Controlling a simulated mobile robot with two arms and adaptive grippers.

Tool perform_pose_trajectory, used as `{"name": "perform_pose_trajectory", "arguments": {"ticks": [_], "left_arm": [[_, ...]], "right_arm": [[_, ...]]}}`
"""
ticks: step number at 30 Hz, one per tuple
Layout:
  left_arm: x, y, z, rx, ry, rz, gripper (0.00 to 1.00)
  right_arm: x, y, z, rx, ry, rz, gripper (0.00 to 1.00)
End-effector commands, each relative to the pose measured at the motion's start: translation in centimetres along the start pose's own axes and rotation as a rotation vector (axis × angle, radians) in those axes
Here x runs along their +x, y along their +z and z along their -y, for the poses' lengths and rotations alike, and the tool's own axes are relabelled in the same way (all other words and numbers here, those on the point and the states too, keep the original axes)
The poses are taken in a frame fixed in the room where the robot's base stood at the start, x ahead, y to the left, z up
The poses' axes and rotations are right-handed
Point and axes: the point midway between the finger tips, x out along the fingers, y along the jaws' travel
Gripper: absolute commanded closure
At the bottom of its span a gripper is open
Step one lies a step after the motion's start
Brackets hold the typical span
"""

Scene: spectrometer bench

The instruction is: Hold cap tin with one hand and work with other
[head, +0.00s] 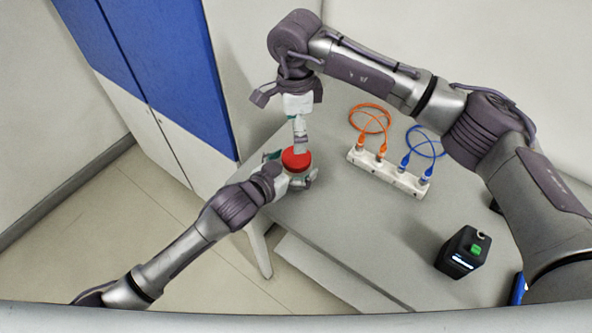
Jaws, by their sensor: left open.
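The red round cap tin (297,159) stands near the left end of the grey table. My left gripper (300,179) comes in low from the front left with its fingers around the near side of the tin; it is open. My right gripper (301,147) points down from above, its fingertips over or at the top of the tin. It shows nearly edge-on, so whether it is open or shut, or touches the tin, cannot be told. The lower part of the tin is hidden by the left gripper.
A white socket block (390,173) with an orange cable (370,119) and a blue cable (424,142) stands right of the tin. A black box (461,252) with a green top piece and lit display is at the front right. The table (350,235) between is clear. A blue-and-white cabinet (165,60) stands behind left.

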Motion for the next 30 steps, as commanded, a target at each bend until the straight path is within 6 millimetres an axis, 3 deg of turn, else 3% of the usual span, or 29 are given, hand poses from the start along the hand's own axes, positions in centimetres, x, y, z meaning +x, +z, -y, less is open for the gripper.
{"name": "perform_pose_trajectory", "arguments": {"ticks": [11,27,29,30], "left_arm": [[0.55,0.00,-0.06,0.000,0.001,0.000,0.00],[0.53,0.03,-0.04,0.000,0.001,0.001,0.90],[0.53,0.04,-0.04,0.000,0.001,0.001,1.00],[0.53,0.05,-0.04,0.000,0.000,0.001,1.00]], "right_arm": [[0.01,-0.02,0.01,0.001,0.000,0.000,0.08],[0.01,-0.02,0.01,0.001,0.000,0.000,0.08],[0.01,-0.02,0.01,0.003,0.000,0.000,0.08],[0.01,-0.02,0.01,0.010,0.000,0.000,0.08]]}}
